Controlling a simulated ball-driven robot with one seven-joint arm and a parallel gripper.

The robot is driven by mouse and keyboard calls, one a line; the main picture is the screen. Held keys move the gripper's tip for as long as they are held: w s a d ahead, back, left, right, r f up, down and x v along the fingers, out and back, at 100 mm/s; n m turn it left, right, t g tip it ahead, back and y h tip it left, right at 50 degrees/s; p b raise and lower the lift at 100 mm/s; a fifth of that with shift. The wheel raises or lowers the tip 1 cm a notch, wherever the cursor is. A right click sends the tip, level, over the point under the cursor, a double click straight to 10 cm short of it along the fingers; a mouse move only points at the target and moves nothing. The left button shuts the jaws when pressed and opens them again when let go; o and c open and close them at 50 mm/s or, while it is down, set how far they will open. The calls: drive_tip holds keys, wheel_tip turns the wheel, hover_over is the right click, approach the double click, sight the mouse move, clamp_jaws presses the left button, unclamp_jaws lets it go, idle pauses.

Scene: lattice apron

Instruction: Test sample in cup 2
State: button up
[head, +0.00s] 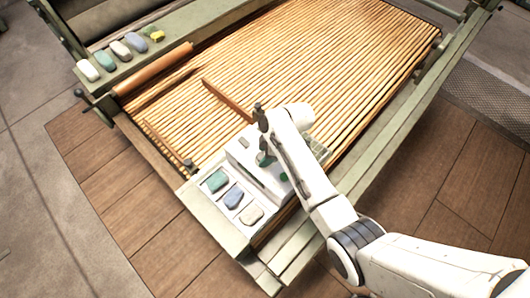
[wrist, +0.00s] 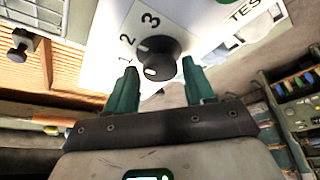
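A white tester box (head: 262,178) stands at the lower end of the slatted bed. In the wrist view its white panel (wrist: 108,48) carries a dial marked 1, 2, 3 and the letters TEST. A black round knob (wrist: 157,52) sits beside the numbers, with a pale mark on its lower face; I cannot tell which number it points to. My gripper (wrist: 160,76) has two green fingers, spread apart, one on each side of the knob's lower end. Contact with the knob is not visible. In the head view my gripper (head: 265,158) is over the box and hides part of it.
Teal (head: 217,181), blue (head: 233,196) and whitish (head: 251,214) blocks lie in a tray beside the box. Several coloured blocks (head: 121,50) sit on the frame's upper left ledge. A wooden roller (head: 153,69) and slatted bed (head: 330,60) lie beyond.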

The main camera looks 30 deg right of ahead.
drive_tip(key=shift+o, duration=1.1)
drive_tip(key=v, duration=1)
drive_tip(key=shift+r+b, duration=0.4)
drive_tip(key=shift+b, duration=0.05)
drive_tip(key=shift+s+d, duration=0.1)
drive_tip(key=shift+d, duration=0.05)
drive_tip(key=s+d+f+m+h+b, duration=0.1)
drive_tip(key=s+m, duration=0.3)
drive_tip(key=s, duration=0.5)
drive_tip(key=s+d+f+m+h+b, duration=0.1)
drive_tip(key=s+f+m+b, duration=0.1)
drive_tip(key=s+m, duration=0.3)
drive_tip(key=s+d+f+m+g+h+b, duration=0.1)
drive_tip(key=s+m, duration=0.3)
drive_tip(key=s, duration=0.9)
drive_tip(key=shift+s+d+f+h, duration=0.1)
drive_tip(key=shift+s+f+h, duration=0.15)
drive_tip(key=shift+f+h, duration=0.4)
drive_tip(key=shift+c, duration=0.5)
